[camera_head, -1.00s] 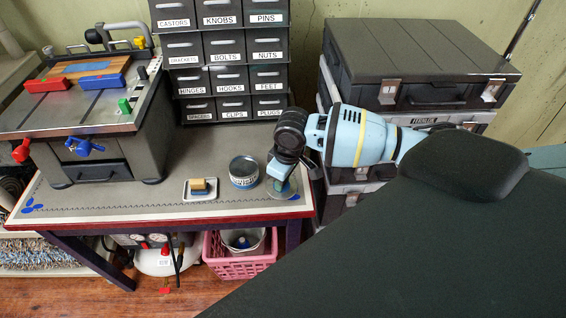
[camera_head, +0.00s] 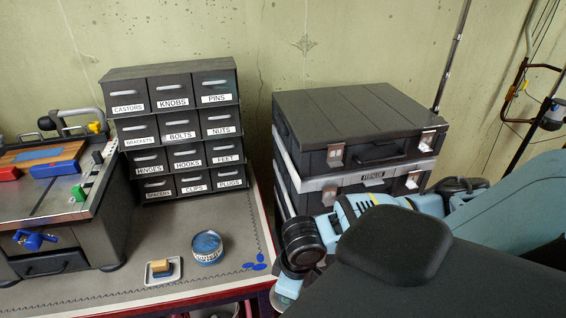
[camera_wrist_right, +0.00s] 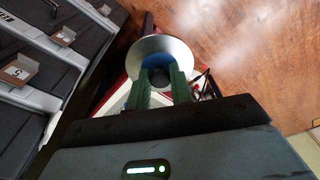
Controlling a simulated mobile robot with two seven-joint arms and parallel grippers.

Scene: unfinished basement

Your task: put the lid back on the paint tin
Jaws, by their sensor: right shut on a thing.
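The paint tin (camera_head: 207,248) stands upright on the workbench in the head view. Its top is open and shows blue inside. A dish with a tan block is to its left. My right gripper (camera_wrist_right: 160,78) is shut on the lid (camera_wrist_right: 160,44), a silver disc with a blue middle, which shows ahead of the green fingers in the right wrist view. In the head view the right gripper is low, right of the tin and apart from it, by the bench's right end. The lid is mostly hidden there. My left gripper is not in view.
A labelled drawer cabinet (camera_head: 180,130) stands behind the tin, and a machine (camera_head: 60,200) stands at the left. Stacked dark cases (camera_head: 350,115) are behind my right arm. The dish (camera_head: 163,279) is close to the tin.

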